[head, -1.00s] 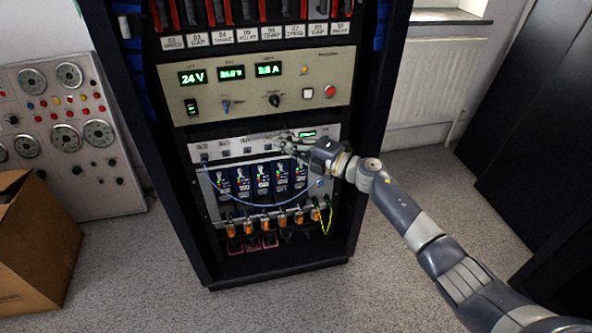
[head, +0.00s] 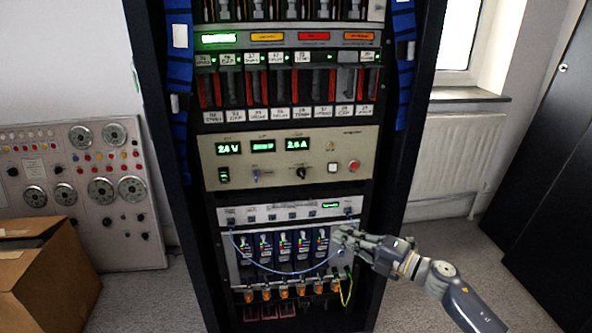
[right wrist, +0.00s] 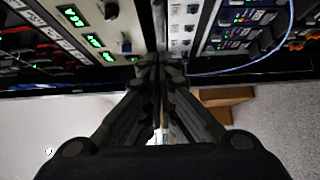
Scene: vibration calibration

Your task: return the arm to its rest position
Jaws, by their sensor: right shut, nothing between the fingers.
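My right gripper (head: 342,236) is in front of the lower right part of the equipment rack (head: 385,200), beside the row of blue modules (head: 300,245). Its arm comes in from the lower right. In the right wrist view the fingers of this gripper (right wrist: 160,62) are together with nothing between them, and they point at the rack's panels. Whether the fingertips touch a panel I cannot tell. My left gripper is not in view.
A blue cable (head: 270,270) hangs across the modules. A power supply panel (head: 285,158) with green displays sits above. A cardboard box (head: 45,280) and a gauge panel (head: 75,165) stand at left. Open floor (head: 425,265) lies right of the rack, before a radiator (head: 450,160).

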